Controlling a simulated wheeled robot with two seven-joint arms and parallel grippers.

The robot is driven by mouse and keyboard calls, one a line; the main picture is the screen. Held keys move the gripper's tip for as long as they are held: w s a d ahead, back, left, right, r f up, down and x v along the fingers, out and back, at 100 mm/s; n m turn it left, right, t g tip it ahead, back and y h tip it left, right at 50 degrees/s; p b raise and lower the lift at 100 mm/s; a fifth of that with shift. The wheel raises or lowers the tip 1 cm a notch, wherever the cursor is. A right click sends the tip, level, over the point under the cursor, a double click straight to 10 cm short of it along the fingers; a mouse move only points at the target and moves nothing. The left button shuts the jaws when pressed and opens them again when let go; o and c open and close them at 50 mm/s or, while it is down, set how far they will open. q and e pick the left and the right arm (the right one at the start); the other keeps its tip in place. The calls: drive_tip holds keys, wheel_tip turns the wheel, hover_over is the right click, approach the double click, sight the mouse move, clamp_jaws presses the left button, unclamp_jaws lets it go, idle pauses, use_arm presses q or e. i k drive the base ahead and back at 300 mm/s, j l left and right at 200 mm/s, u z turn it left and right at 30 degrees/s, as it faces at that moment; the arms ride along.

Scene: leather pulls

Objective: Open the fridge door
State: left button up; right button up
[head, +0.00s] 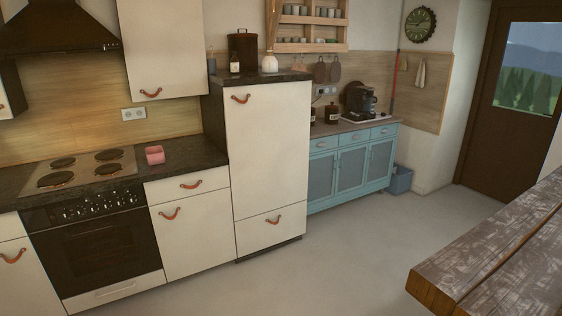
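The tall white cabinet (268,150) in the middle of the head view looks like the fridge. Its large upper door is closed and has a brown leather pull (240,99) near the top left corner. A smaller closed front (258,234) below it has its own leather pull (273,220). The dark top holds a few items. Neither of my grippers is in the head view.
A wooden table (510,240) fills the lower right corner. The grey floor (330,260) before the fridge is clear. An oven (100,245) and white cupboard (190,235) stand left, a blue sideboard (352,165) right.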

sight(268, 125)
drive_tip(key=i+u, duration=0.35)
drive_tip(key=i, duration=1.5)
drive_tip(key=i+l+z, duration=0.2)
drive_tip(key=i, duration=0.25)
drive_tip(key=i+l+z, duration=0.15)
drive_tip(key=i, duration=0.3)
drive_tip(key=i+l+z, duration=0.2)
drive_tip(key=i, duration=0.3)
